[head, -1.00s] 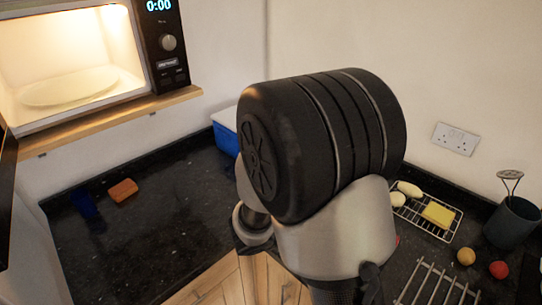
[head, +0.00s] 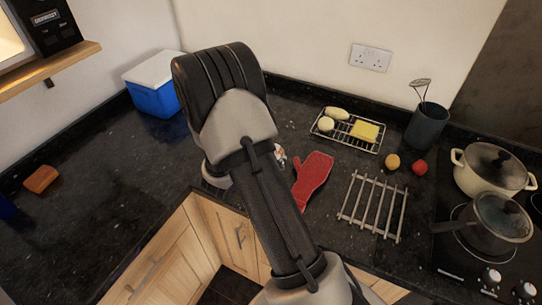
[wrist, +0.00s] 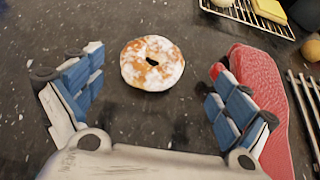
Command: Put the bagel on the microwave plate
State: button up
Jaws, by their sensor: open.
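The bagel (wrist: 168,72), ring-shaped with white icing and brown patches, lies flat on the dark worktop in the wrist view. A small pale part of it shows beside my arm in the head view (head: 280,153). My gripper (wrist: 156,76) is open and empty, with its blue-padded fingers to the left and right of the bagel, apart from it. The bagel is a little beyond the palm, between the fingertips. The microwave (head: 48,25) is at the top left of the head view, only partly in frame. Its plate is not in view now.
A red oven mitt (head: 313,178) lies right of the bagel, close by the right finger. A wire rack (head: 345,140) with food, a metal trivet (head: 372,205) and pots (head: 492,170) stand further right. A blue cool box (head: 153,97) is at the back left. Worktop at left is mostly clear.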

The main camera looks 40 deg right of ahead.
jog(key=x, duration=0.2)
jog(key=b+x, duration=0.1)
jog(key=x, duration=0.1)
jog(key=shift+w+f, duration=0.4)
jog(key=shift+w, duration=0.05)
jog(key=shift+w+d+f, duration=0.15)
jog(key=shift+d, duration=0.3)
jog(key=shift+c, duration=0.5)
jog(key=c, duration=0.5)
